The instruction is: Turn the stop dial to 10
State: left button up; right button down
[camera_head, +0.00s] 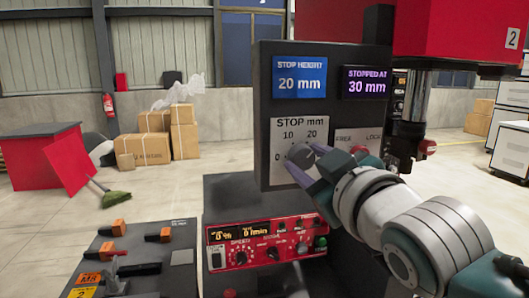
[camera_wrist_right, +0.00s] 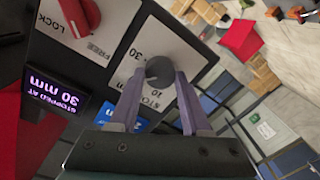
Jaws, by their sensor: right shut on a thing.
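In the right wrist view the gripper's purple fingers (camera_wrist_right: 158,88) are shut on the round dark stop dial (camera_wrist_right: 160,70). The dial's pointer cannot be made out. The blue stop height display (camera_head: 299,84) reads 20 mm. My left gripper is out of view.
The "STOPPED AT" display (camera_head: 367,84) reads 30 mm. A FREE/LOCK plate (camera_head: 343,137) is close right of the dial; its red handle (camera_wrist_right: 82,14) shows in the wrist view. A red control box (camera_head: 262,243) is below. Boxes stand far behind.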

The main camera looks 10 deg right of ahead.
jog(key=n, duration=0.3)
jog(key=shift+n+p, duration=0.3)
jog(key=n, duration=0.3)
jog(key=shift+h, duration=0.3)
jog(key=n, duration=0.4)
jog(key=shift+a+f, duration=0.1)
jog(key=shift+n+h+p, duration=0.3)
jog(key=shift+n+p, duration=0.05)
jog(key=shift+n, duration=1.25)
jog(key=shift+c, duration=1.8)
grip_release()
